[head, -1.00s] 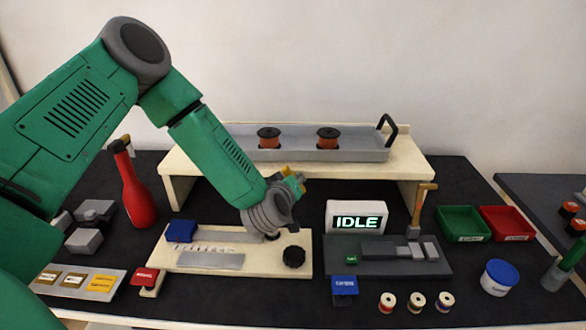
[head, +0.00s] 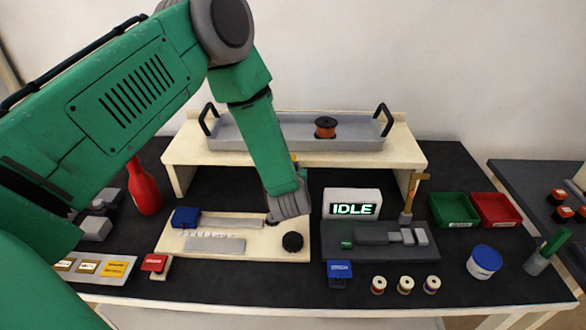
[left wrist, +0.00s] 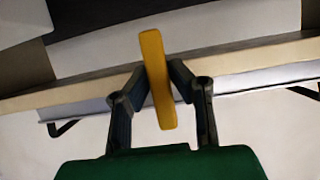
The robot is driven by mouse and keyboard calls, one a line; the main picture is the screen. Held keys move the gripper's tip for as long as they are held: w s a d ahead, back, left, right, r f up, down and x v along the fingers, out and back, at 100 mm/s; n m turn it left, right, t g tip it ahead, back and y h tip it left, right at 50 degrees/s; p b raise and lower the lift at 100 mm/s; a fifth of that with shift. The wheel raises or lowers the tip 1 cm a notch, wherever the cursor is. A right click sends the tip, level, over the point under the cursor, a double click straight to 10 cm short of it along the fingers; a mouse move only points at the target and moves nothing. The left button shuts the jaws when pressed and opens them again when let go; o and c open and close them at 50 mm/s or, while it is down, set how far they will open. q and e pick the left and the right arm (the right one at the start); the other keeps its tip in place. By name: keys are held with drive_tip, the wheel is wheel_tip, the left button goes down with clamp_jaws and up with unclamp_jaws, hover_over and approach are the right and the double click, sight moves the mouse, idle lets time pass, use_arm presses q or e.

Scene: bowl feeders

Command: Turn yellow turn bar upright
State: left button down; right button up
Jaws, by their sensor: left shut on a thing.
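The yellow turn bar (left wrist: 160,105) is between the two fingers of my left gripper (left wrist: 159,72) in the left wrist view. The fingers are shut on it, and its long side runs nearly up and down that picture, slightly tilted. In the head view my left wrist (head: 287,203) is over the back right part of the cream board (head: 262,247). I cannot tell how upright the bar stands. My right gripper is not in view.
The cream shelf (head: 300,157) carries a grey tray (head: 355,140) with a spool (head: 325,127). The board holds a black knob (head: 292,242) and flat metal bars. To the right are the IDLE display (head: 352,203), a hammer (head: 409,205) and green and red bins.

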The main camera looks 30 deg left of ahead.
use_arm(q)
drive_tip(key=shift+s+d+f, duration=0.1)
drive_tip(key=shift+s+f, duration=0.1)
drive_tip(key=shift+f, duration=0.15)
drive_tip(key=c, duration=1.5)
unclamp_jaws()
drive_tip(key=shift+c, duration=0.2)
drive_tip(key=shift+o, duration=0.3)
drive_tip(key=shift+w, duration=0.1)
drive_tip(key=shift+r, duration=0.1)
drive_tip(key=shift+r, duration=0.1)
drive_tip(key=shift+r, duration=0.1)
drive_tip(key=v, duration=1.1)
drive_tip(key=shift+s+d, duration=0.15)
drive_tip(key=shift+s, duration=0.1)
